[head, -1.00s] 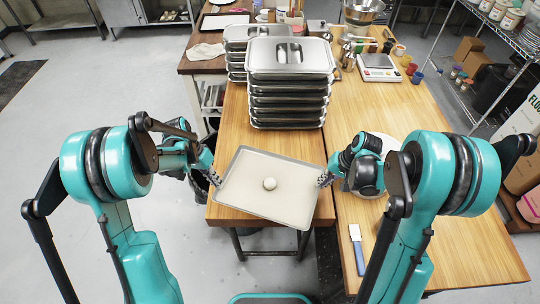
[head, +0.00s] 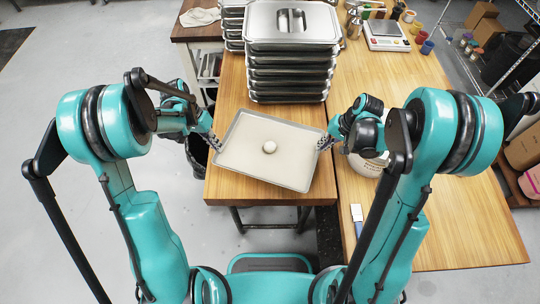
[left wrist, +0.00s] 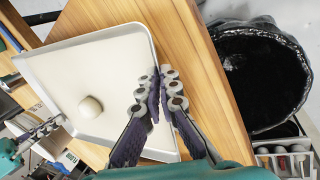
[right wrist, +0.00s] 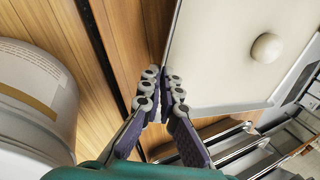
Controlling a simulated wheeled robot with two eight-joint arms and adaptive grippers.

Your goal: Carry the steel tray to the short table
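The steel tray (head: 240,165) is shallow with a pale floor, and a whitish ball (head: 269,147) sits near its middle. It appears turned slightly over the front part of a wooden table (head: 226,188); I cannot tell whether it touches the wood. My left gripper (head: 214,143) is at its left side, and the left wrist view shows the fingers (left wrist: 160,92) closed about the rim. My right gripper (head: 325,145) is at its right side, with fingers (right wrist: 163,92) closed about the rim in the right wrist view. I cannot tell which table is the short one.
Stacked lidded steel pans (head: 288,60) stand just behind the tray. A second wooden table (head: 450,200) adjoins at right, with a white tub (head: 368,165), a scraper (head: 357,215) and a scale (head: 386,36). A black-lined bin (left wrist: 262,75) stands left of the table.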

